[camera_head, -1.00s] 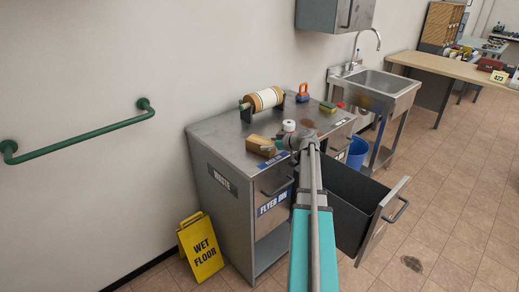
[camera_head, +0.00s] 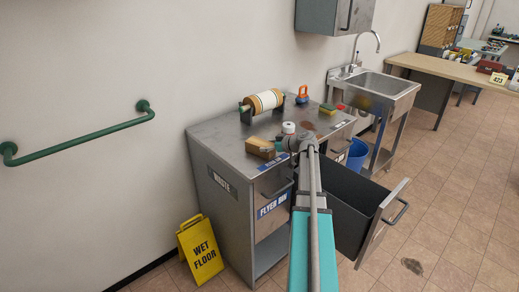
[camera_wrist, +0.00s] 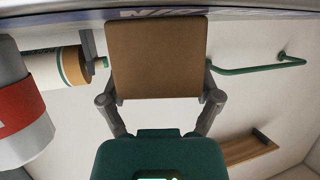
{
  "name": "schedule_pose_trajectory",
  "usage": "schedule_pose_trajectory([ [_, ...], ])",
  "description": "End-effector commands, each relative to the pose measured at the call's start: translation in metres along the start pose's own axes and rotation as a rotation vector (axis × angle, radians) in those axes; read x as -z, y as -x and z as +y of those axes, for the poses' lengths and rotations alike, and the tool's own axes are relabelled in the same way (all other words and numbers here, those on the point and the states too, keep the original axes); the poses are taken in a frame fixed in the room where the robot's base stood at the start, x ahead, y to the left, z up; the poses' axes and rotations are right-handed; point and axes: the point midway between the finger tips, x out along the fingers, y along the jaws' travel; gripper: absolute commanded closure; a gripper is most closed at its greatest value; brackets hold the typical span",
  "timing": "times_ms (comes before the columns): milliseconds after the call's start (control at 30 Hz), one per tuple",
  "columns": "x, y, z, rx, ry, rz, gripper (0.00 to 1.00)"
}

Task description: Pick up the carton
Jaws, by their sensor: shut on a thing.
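The carton is a small plain brown box (camera_head: 260,147) at the front of the metal cabinet's top in the head view. In the wrist view the carton (camera_wrist: 156,58) fills the upper middle, one flat brown face towards me. My gripper (camera_head: 277,145) is beside it in the head view, partly hidden behind my arm. In the wrist view my gripper (camera_wrist: 158,92) has a finger at each side of the carton and is shut on it. The carton is at or very close to the cabinet top; I cannot tell whether they touch.
A white bottle with a red band (camera_wrist: 20,115) stands close beside the carton. A striped roll on a stand (camera_head: 264,101) and a sponge (camera_head: 328,108) are farther back on the cabinet top (camera_head: 222,137). An open drawer (camera_head: 352,205) juts out at right. A yellow wet-floor sign (camera_head: 200,250) stands at left.

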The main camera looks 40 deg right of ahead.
Motion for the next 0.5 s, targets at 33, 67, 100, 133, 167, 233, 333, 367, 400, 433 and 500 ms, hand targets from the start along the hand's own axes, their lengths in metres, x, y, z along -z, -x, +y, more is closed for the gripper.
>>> schedule_pose_trajectory([
  [33, 0.0, -0.0002, 0.0, 0.0, 0.0, 0.0, 0.65],
  [67, 0.0, -0.0002, 0.0, 0.0, 0.0, 0.0, 0.65],
  [100, 0.0, -0.0002, -0.0001, 0.0, 0.0, 0.0, 0.65],
  [133, 0.0, -0.0002, -0.0001, 0.0, 0.0, 0.0, 0.65],
  [167, 0.0, -0.0002, -0.0001, 0.0, 0.0, 0.0, 0.65],
  [233, 0.0004, -0.0001, -0.0002, 0.0, 0.0, 0.0, 0.65],
  [333, 0.0018, 0.0005, -0.0002, 0.0, 0.0, 0.0, 0.65],
  [367, 0.0025, 0.0008, -0.0002, 0.0, 0.0, 0.0, 0.65],
  [400, 0.0037, 0.0012, -0.0002, 0.0, 0.0, 0.0, 0.65],
  [433, 0.0047, 0.0016, -0.0002, 0.0, 0.0, 0.0, 0.65],
  [500, 0.0076, 0.0028, -0.0002, 0.0, 0.0, 0.0, 0.65],
])
